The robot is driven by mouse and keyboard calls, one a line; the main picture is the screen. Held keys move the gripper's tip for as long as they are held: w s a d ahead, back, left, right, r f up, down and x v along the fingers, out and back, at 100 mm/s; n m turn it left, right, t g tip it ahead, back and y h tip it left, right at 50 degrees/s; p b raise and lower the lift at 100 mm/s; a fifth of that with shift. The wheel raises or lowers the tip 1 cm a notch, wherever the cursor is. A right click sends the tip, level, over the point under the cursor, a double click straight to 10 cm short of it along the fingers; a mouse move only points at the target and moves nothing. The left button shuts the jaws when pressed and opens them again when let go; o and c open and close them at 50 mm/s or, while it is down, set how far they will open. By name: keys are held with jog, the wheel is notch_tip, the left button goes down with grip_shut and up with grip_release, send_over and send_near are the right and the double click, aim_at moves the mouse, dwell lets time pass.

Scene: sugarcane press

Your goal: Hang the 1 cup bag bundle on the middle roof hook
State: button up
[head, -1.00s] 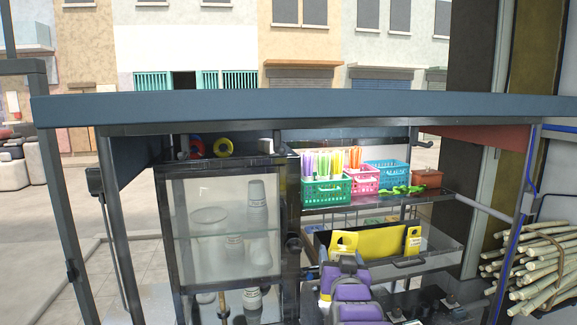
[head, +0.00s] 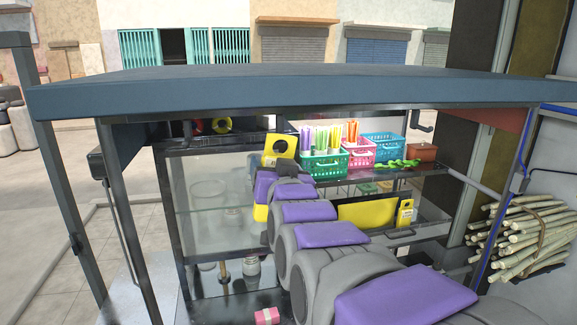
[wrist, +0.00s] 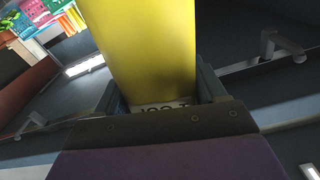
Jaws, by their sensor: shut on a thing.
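The yellow cup bag bundle (head: 279,146), with a dark round hole in its upper part, stands upright in my gripper (head: 287,170), just under the roof's front edge. In the wrist view the bundle (wrist: 145,45) fills the middle, clasped between the jaws of my gripper (wrist: 165,98); printed lettering shows at its base. My arm hides part of it in the head view. A grey hook (wrist: 283,47) shows right of the bundle in the wrist view, apart from it. Another hook-like part (wrist: 33,122) shows at left. The middle roof hook cannot be clearly made out in the head view.
The blue-grey roof (head: 300,88) spans above. A right-hand hook (head: 421,122) hangs under it. Green basket (head: 324,165), pink basket (head: 360,155) and blue basket (head: 384,146) stand on the shelf behind. Other yellow bags (head: 367,213) lie in the tray below. A glass cabinet is at left.

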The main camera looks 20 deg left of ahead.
jog(key=shift+w+d+r+p, duration=0.25)
jog(key=shift+w+d, duration=0.25)
jog(key=shift+d, duration=0.15)
jog(key=shift+w+d+r+p, duration=0.15)
jog(key=shift+w+d+p, duration=0.1)
jog(key=shift+w+d, duration=0.3)
jog(key=shift+w+d+f, duration=0.1)
jog(key=shift+w+d, duration=0.2)
jog(key=shift+w, duration=0.05)
jog(key=a, duration=0.1)
jog(key=w+a+p, duration=0.1)
jog(key=a, duration=0.3)
jog(key=shift+w+a+f, duration=0.15)
jog(key=shift+a+f, duration=0.1)
jog(key=shift+f, duration=0.15)
jog(key=shift+c, duration=0.8)
jog(key=shift+a, duration=0.2)
jog(key=shift+c, duration=1.1)
jog(key=w+d, duration=0.1)
jog(key=w+d+p, duration=0.1)
jog(key=shift+w+d+r, duration=0.2)
jog(key=shift+d, duration=0.1)
jog(key=shift+w+a+f+b, duration=0.5)
jog(key=shift+w+a+f, duration=0.2)
jog(key=shift+a, duration=0.25)
